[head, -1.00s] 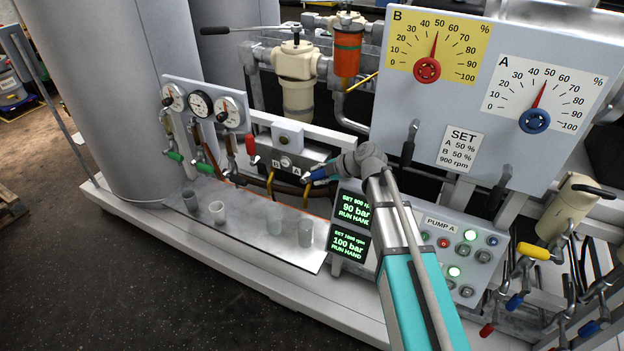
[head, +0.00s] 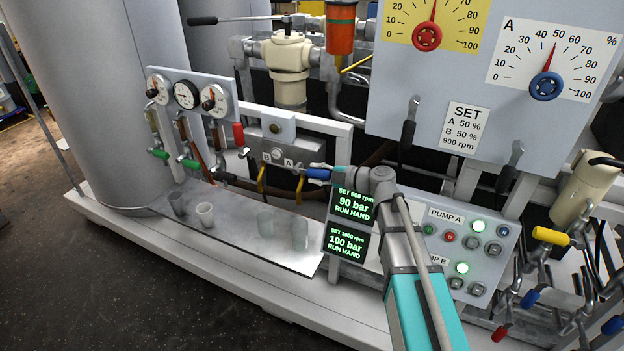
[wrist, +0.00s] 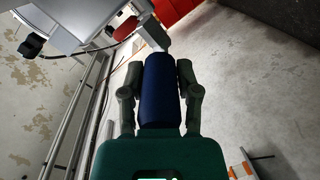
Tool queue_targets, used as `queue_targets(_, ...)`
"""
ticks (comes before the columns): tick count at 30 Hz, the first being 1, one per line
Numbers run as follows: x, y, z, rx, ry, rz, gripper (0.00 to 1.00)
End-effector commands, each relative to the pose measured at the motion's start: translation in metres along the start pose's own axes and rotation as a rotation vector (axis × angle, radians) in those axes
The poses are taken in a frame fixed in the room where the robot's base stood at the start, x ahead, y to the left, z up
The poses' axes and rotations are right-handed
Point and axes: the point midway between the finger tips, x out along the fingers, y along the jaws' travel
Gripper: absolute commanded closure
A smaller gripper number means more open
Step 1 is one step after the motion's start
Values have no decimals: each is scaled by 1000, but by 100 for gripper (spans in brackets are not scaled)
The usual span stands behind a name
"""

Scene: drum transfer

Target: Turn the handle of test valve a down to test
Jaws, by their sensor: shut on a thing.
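The blue handle of test valve A (head: 317,173) sticks out to the right, roughly level, from the valve block (head: 275,152) beside the label A. In the wrist view the handle (wrist: 158,92) is a dark blue grip lying lengthwise between the two fingers. My gripper (wrist: 158,78) is shut on it, with one finger on each side. In the head view my gripper (head: 333,175) is small at the handle's right end, partly merged with my wrist. The inner contact faces are hidden.
Two green-lit displays (head: 349,220) stand just below my wrist. A metal shelf (head: 240,245) with several cups lies below left. Three gauges (head: 187,94) with small valves stand to the left. The dial board (head: 470,110) and pump A panel (head: 460,240) are to the right.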

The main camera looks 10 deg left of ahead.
Motion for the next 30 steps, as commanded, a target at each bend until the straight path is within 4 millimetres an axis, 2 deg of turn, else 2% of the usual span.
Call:
queue_targets(1,0,-2,5,-1,-2,11,100)
queue_targets(19,1,0,4,-1,16,37,100)
queue_targets(20,1,0,4,-1,16,37,52)
queue_targets(21,1,0,4,0,16,37,45)
queue_targets(24,1,-1,3,0,18,36,26)
queue_targets(25,1,-1,3,0,19,36,24)
queue_targets(30,1,-1,2,0,21,35,24)
